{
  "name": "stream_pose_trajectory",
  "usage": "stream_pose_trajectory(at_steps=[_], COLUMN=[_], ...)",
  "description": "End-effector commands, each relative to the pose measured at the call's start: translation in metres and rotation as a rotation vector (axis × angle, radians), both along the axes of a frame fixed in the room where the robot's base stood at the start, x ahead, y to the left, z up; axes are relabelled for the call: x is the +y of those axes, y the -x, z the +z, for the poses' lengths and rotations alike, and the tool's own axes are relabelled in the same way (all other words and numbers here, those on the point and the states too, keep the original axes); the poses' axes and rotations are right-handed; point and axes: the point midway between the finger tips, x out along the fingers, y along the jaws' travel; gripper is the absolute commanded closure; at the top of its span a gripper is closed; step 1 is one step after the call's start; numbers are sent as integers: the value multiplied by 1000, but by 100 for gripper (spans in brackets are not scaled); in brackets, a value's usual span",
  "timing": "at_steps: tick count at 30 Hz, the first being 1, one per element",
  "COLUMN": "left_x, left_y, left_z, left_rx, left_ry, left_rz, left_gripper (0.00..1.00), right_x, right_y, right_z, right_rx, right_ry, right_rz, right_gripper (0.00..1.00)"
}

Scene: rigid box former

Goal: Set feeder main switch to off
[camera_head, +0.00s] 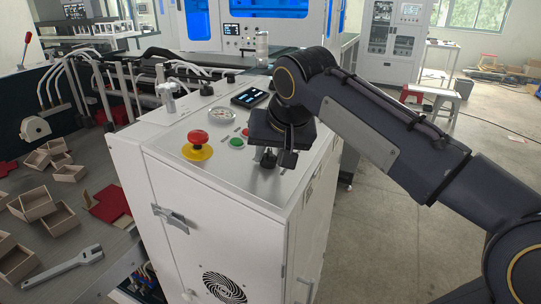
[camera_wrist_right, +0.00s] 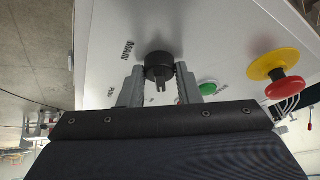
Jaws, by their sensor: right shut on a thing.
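The feeder main switch is a black rotary knob (camera_wrist_right: 159,66) on the white panel beside the printed word MAIN in the right wrist view. In the head view the knob (camera_head: 268,160) shows just below my right gripper. My right gripper (camera_wrist_right: 160,88) has one finger on each side of the knob and is shut on it; it also shows in the head view (camera_head: 272,152). The exact pointing of the knob against its printed marks is hard to read. My left gripper is not in view.
A red emergency button (camera_head: 197,137) on a yellow base, a green button (camera_head: 237,143) and a gauge (camera_head: 220,113) sit on the white cabinet (camera_head: 200,235) near the knob. A table with open wooden boxes (camera_head: 38,204) and a wrench (camera_head: 66,265) lies to the left.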

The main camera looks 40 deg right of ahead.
Motion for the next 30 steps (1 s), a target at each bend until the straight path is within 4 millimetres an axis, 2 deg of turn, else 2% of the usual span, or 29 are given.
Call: stream_pose_trajectory(at_steps=[21,30], left_x=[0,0], left_y=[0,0], left_z=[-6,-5], left_rx=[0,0], left_ry=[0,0], left_rz=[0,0], left_gripper=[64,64], right_x=[-4,-5], right_y=[1,0], right_z=[-1,-1], right_rx=[-65,-87], right_ry=[127,169], right_rz=[659,876], right_gripper=[93,93])
